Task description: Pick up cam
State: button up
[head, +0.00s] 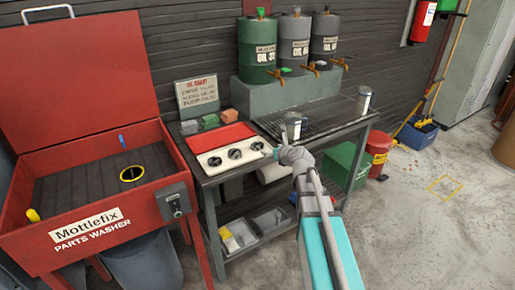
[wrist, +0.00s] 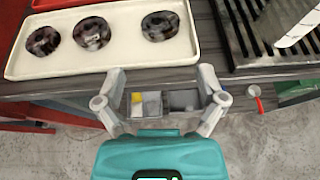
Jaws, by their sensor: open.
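Three dark, round, dirty metal parts lie in a row on a white tray (head: 222,167); I cannot tell for certain which is the cam. They are a left part (head: 214,161), a middle part (head: 235,153) and a right part (head: 257,146). The wrist view shows the left (wrist: 43,41), middle (wrist: 92,33) and right (wrist: 160,26) parts, each with a hole or recess. My gripper (wrist: 164,80) is open and empty, just off the tray's near edge. The right part lies ahead of its fingers. In the head view my gripper (head: 276,154) is near the tray's right end.
A red tray (head: 222,136) lies behind the white one. A slatted drain grate (head: 325,117) with metal cans (head: 293,126) is to the right. A red parts washer (head: 90,225) stands left. Bins sit on the lower shelf (head: 240,236).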

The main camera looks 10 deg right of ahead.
jog(key=b, duration=0.2)
send_near(257, 144)
jog(key=x, duration=0.3)
jog(key=shift+w+a+f, duration=0.15)
jog(key=shift+w+f, duration=0.1)
jog(key=shift+w, duration=0.05)
jog(key=shift+b+x, duration=0.95)
jog(key=shift+x, duration=1.65)
jog(key=shift+w+r, duration=0.1)
jog(key=shift+r, duration=0.05)
jog(key=c, duration=0.9)
jog(key=shift+c, duration=0.2)
jog(key=shift+r, duration=0.2)
